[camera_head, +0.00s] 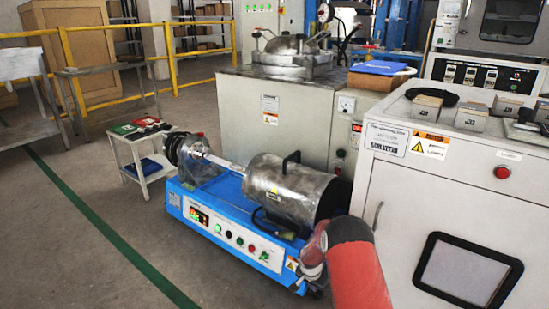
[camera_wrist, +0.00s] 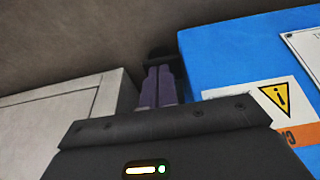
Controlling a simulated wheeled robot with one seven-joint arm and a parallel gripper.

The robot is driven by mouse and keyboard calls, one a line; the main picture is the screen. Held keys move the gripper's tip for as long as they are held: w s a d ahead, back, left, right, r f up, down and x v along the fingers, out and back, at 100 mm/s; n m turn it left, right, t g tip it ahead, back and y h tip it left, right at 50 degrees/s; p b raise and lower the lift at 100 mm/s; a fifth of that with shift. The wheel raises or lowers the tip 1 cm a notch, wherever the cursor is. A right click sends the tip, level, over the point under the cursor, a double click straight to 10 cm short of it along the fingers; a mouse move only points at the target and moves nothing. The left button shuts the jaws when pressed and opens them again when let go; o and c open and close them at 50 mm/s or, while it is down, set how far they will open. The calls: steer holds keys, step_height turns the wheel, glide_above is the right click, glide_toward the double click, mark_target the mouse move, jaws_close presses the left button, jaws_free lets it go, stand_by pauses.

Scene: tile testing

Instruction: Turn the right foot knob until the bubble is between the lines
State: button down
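The blue test machine (camera_head: 232,222) stands on the floor with a metal drum (camera_head: 290,190) on top. Its blue corner, with a yellow warning sticker (camera_wrist: 277,98), fills the right of the wrist view. My gripper (camera_wrist: 158,70) has two dark purple fingers side by side with almost no gap. Their tips are at a small black part (camera_wrist: 160,53) beside the blue corner, which looks like the foot knob. I cannot tell whether the fingers grip it. In the head view my red arm reaches down by the machine's right front corner and hides the foot there. I cannot make out the bubble or its lines.
A large pale cabinet (camera_head: 420,215) stands close on the right, and its side appears in the wrist view (camera_wrist: 65,115). A grey housing (camera_head: 277,125) is behind the machine. A small white table (camera_head: 150,165) stands left. The floor in front is free.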

steer(key=shift+s+a+r, duration=0.1)
steer(key=shift+s+a, duration=0.1)
steer(key=shift+a, duration=0.05)
steer(key=shift+w+d+p+v, duration=0.2)
steer(key=shift+p+v, duration=0.25)
steer(key=shift+v, duration=0.5)
steer(key=shift+w+d+p+v, duration=0.15)
steer(key=shift+p+v, duration=0.35)
steer(key=shift+v, duration=0.45)
steer(key=shift+w+d+p+v, duration=0.15)
steer(key=shift+p+v, duration=0.3)
steer(key=shift+v, duration=0.45)
steer(key=shift+a+r, duration=0.15)
steer(key=shift+r, duration=0.05)
